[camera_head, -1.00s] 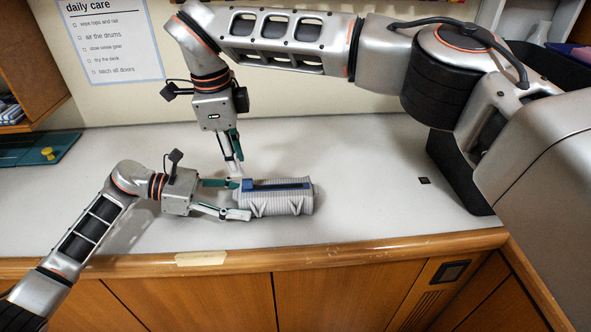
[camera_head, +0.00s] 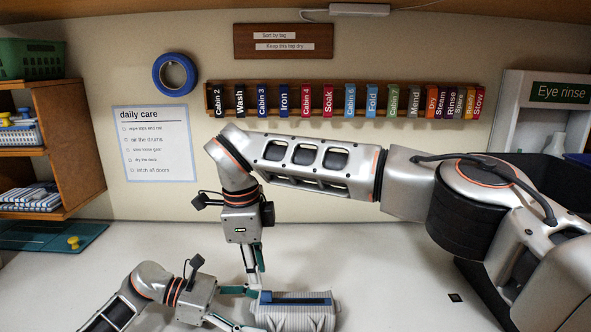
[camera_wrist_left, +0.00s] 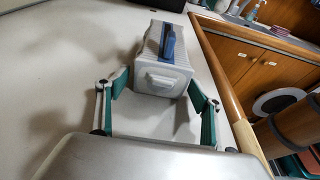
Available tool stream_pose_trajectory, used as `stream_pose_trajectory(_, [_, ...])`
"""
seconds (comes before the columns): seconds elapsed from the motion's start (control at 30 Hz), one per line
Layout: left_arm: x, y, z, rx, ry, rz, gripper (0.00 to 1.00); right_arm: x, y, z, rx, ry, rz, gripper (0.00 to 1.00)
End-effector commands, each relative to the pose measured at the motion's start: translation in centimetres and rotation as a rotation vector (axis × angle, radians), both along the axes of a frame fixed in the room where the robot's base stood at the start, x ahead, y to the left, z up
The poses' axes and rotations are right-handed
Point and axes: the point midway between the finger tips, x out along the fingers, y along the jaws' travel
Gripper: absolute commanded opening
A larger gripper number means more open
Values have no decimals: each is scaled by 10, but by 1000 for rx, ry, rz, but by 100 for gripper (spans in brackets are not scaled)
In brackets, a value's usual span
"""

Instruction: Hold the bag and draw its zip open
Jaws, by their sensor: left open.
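The bag (camera_head: 297,318) is a grey, ribbed, box-like bag with a blue strip (camera_head: 297,299) along its top. It lies on the white counter at the bottom of the head view, its lower part cut off by the frame edge. In the left wrist view the bag (camera_wrist_left: 163,78) stands end-on, just ahead of the fingers. My left gripper (camera_head: 252,309) is open at the bag's left end; its fingers (camera_wrist_left: 158,88) are spread either side of that end. My right gripper (camera_head: 254,282) points down at the bag's top left end. Its fingertips are close together; whether they grip anything is unclear.
A teal board (camera_head: 50,236) with a yellow knob lies at the left. Labelled binders (camera_head: 345,100), a blue tape roll (camera_head: 174,74) and a care list (camera_head: 155,145) are along the wall.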

Motion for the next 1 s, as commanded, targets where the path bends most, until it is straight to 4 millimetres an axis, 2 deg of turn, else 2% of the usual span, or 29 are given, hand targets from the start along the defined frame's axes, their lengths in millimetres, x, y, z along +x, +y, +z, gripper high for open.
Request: stream_pose_trajectory(1.0, [0,33,10,1,0,1,66,0,0,0,0,0,0,23])
